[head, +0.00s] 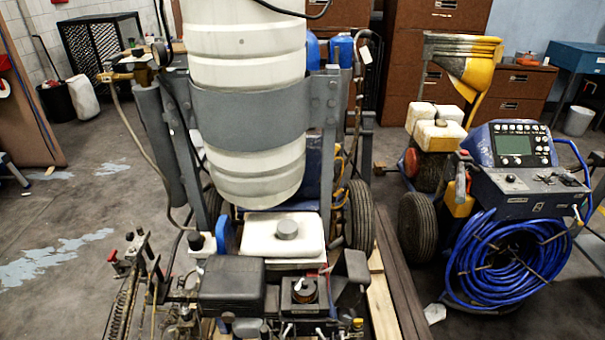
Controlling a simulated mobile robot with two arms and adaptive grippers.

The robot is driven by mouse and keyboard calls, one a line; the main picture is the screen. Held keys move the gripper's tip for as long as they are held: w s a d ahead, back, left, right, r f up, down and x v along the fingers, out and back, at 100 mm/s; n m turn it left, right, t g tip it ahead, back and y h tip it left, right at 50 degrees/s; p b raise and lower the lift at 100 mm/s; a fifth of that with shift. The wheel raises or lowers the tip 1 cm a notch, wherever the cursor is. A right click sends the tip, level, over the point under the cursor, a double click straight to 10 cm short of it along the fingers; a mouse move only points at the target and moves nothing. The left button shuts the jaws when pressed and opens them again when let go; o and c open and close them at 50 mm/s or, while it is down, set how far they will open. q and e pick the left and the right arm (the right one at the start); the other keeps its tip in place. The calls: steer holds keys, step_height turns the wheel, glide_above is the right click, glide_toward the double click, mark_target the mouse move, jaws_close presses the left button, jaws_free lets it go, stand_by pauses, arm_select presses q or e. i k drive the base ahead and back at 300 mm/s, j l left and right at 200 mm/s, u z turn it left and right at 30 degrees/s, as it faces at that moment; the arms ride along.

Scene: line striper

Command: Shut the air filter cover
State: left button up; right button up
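The line striper's engine sits at the bottom centre of the head view, below the white fuel tank (283,236) with its grey cap. A square black housing (304,296) there has a round copper-brown part showing in its open top. A black cover-like piece (351,272) stands tilted at its right side, apart from the top; it looks like the air filter cover, but I cannot tell for sure. A larger black box (232,284) sits to the left. Neither of my grippers is in view.
A large white drum (245,105) in a grey frame (328,130) rises over the engine. Levers and a spring (125,300) crowd the left front. Wooden planks (395,290) lie to the right. A second machine with a blue hose coil (508,260) stands farther right.

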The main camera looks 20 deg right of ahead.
mark_target(350, 277)
steer(key=z, duration=1.15)
